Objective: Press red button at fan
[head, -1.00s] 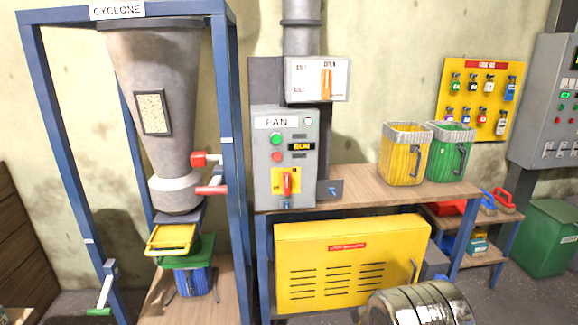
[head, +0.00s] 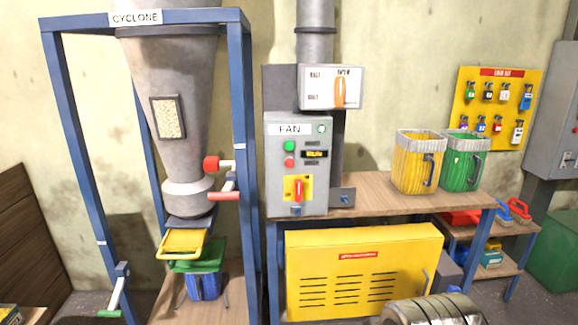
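The grey fan control box (head: 297,165), labelled FAN, stands on the wooden bench against the wall. Its round red button (head: 289,162) is on the left of the panel, just below a green button (head: 289,146). A small dark display with yellow text (head: 314,154) is to the right of the buttons. Lower on the panel is a red rotary switch on a yellow plate (head: 298,189). The metallic ribbed part at the bottom edge (head: 433,309) seems to be my own arm. My gripper's fingers are not visible, and nothing touches the panel.
The cyclone (head: 172,110) stands left of the box in a blue frame (head: 240,130). Red-ended handles (head: 223,196) stick out near it. Yellow (head: 417,165) and green (head: 461,163) bins stand on the bench (head: 370,200). A yellow cabinet (head: 362,272) is below.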

